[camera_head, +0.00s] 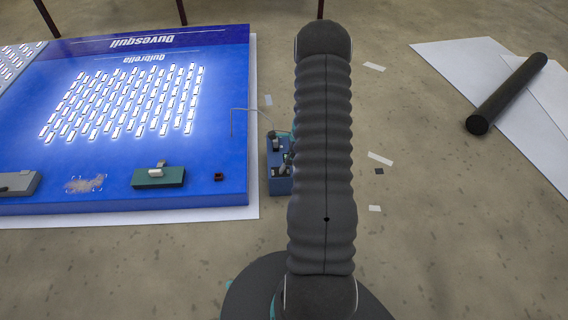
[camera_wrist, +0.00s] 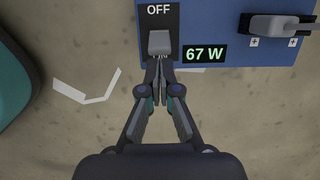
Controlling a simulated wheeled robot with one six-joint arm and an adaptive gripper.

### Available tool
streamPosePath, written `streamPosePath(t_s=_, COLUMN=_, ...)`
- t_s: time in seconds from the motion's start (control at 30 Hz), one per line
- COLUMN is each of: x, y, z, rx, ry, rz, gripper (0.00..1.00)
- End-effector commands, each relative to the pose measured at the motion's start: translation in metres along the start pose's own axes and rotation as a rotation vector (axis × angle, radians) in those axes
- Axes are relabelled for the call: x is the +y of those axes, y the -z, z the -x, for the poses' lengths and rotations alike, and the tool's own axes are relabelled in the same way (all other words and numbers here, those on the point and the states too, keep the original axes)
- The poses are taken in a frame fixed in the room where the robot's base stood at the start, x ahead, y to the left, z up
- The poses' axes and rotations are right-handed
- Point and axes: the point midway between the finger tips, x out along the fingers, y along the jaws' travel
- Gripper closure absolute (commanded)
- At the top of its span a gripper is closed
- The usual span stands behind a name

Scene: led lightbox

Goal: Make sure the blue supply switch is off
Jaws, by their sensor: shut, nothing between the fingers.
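The blue supply box (camera_head: 278,180) sits on the floor just right of the lit blue panel, partly hidden by my arm. In the wrist view, the blue supply (camera_wrist: 220,15) fills the top right. Its grey switch lever (camera_wrist: 159,41) sits on a black plate under the word OFF; another label below it is mostly covered by my fingertips. I cannot tell clearly which way the lever tilts. A display (camera_wrist: 204,54) beside it reads 67 W. My gripper (camera_wrist: 159,66) is shut and empty, its tips right below the lever; contact is unclear.
A grey plug or connector (camera_wrist: 275,27) with plus marks is right of the switch. The large blue panel (camera_head: 226,120) has lit white segments and a green module (camera_head: 145,178). A dark tube (camera_head: 507,92) lies on white sheets at right. Open floor lies between.

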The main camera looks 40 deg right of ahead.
Motion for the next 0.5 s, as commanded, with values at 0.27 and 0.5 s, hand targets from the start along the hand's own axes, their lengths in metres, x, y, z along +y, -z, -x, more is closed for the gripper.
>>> streamPosePath(t_s=0.27, x=-0.001, y=-0.008, z=0.028, rx=0.000, ry=0.001, rz=0.002, gripper=1.00)
streamPosePath(t_s=0.5, x=0.000, y=-0.013, z=0.048, rx=0.000, ry=0.000, rz=0.003, gripper=1.00)
